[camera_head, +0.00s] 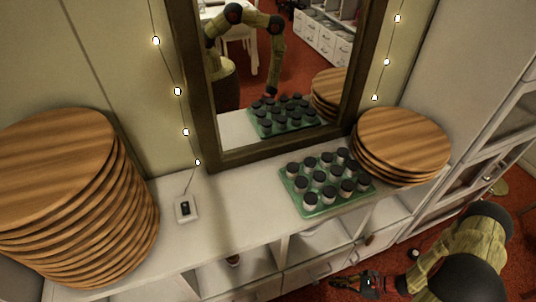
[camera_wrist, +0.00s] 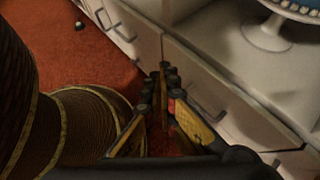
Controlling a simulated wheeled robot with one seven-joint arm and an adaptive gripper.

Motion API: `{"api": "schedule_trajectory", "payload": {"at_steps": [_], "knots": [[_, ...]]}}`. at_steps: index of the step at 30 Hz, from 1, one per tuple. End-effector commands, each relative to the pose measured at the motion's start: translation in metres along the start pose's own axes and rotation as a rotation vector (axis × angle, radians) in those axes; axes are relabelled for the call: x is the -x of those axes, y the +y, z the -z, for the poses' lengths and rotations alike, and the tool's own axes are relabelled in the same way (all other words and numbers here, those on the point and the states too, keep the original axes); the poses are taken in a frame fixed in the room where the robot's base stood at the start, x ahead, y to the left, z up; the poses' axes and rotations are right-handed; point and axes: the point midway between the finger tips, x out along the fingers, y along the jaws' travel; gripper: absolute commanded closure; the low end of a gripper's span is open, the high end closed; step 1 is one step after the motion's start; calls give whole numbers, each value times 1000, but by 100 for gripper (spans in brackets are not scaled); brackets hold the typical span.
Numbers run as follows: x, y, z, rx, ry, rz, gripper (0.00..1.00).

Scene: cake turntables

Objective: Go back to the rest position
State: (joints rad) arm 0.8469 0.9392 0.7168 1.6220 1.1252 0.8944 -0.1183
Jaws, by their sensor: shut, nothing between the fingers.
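My gripper (camera_head: 352,282) is low at the bottom right of the head view, in front of the white cabinet (camera_head: 245,217) and below its top. In the wrist view my gripper (camera_wrist: 163,72) shows with its fingers together and nothing between them. It points along the drawer fronts, over the red floor (camera_wrist: 85,45). My arm, yellow and black, reaches in from the right of the head view. Its reflection shows in the mirror.
A tall stack of round wooden boards (camera_head: 70,200) stands left on the cabinet, a shorter stack (camera_head: 403,142) right. A green tray (camera_head: 327,207) of dark-lidded jars sits between them. A mirror (camera_head: 290,60) stands behind. A white stand (camera_wrist: 268,32) is inside the cabinet.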

Motion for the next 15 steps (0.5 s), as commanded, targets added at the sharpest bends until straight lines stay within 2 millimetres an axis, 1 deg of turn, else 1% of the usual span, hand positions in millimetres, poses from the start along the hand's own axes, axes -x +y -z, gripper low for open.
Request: {"api": "schedule_trajectory", "payload": {"at_steps": [1, 3, 10, 15], "knots": [[17, -5, -20, 71, 17, -41, 100], [36, -7, -43, 160, 39, -102, 100], [96, -6, -118, 439, 133, -282, 100], [135, 0, -170, 640, 222, -402, 100]]}}
